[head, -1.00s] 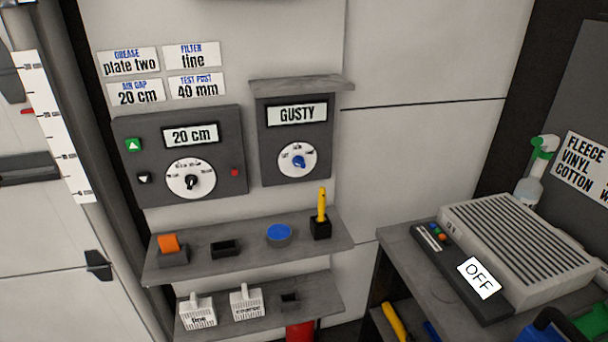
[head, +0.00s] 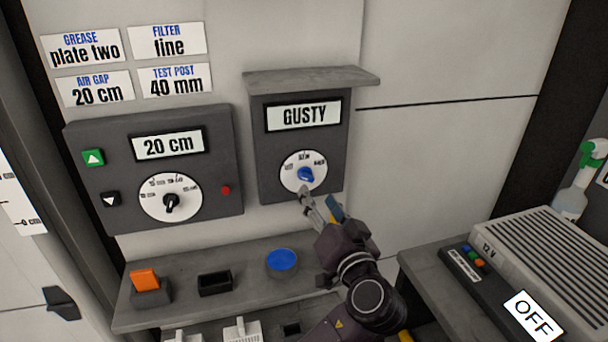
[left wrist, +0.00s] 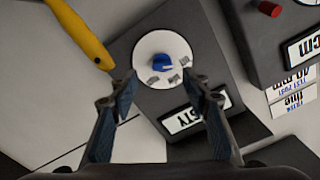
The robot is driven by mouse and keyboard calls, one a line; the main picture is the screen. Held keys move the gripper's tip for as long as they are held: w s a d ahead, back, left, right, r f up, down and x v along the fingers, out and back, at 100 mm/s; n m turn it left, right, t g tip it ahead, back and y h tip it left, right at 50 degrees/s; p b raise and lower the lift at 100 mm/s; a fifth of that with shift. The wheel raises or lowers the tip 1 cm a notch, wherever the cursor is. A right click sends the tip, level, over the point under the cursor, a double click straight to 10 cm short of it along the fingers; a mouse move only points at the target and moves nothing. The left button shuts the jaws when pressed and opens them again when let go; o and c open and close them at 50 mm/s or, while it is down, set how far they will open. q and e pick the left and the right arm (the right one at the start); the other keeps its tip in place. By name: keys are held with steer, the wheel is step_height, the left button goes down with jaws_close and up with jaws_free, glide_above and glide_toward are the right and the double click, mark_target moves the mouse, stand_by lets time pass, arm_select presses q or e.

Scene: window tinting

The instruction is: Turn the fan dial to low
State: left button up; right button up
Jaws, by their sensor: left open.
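A dark box with a display reading GUSTY (head: 303,115) carries a white dial with a blue knob (head: 306,175). The dial's small labels are hard to read. My left gripper (head: 319,201) is open just below and in front of this dial. In the left wrist view the blue knob (left wrist: 162,64) shows beyond the fingertips, roughly midway between them, with the display (left wrist: 190,115) partly behind one finger. The jaws (left wrist: 161,82) hold nothing, and contact with the knob does not show. My right gripper is out of view.
To the left, another panel reads 20 cm (head: 168,145) and has a black-knobbed dial (head: 170,203). The shelf (head: 245,262) below holds an orange block (head: 145,279) and a blue disc (head: 282,260). A ledge (head: 312,77) overhangs the GUSTY box.

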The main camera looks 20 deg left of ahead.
mark_target(309, 178)
arm_select(q)
steer(key=x, duration=0.2)
steer(key=p+x, duration=0.1)
steer(key=r+p+x, duration=0.1)
steer(key=x, duration=0.1)
steer(key=shift+w+a, duration=0.2)
steer(key=shift+w, duration=0.15)
steer(key=shift+w+a, duration=0.15)
steer(key=shift+w, duration=0.15)
steer(key=shift+c, duration=0.2)
steer(key=c, duration=0.8)
steer(key=shift+c, duration=1.4)
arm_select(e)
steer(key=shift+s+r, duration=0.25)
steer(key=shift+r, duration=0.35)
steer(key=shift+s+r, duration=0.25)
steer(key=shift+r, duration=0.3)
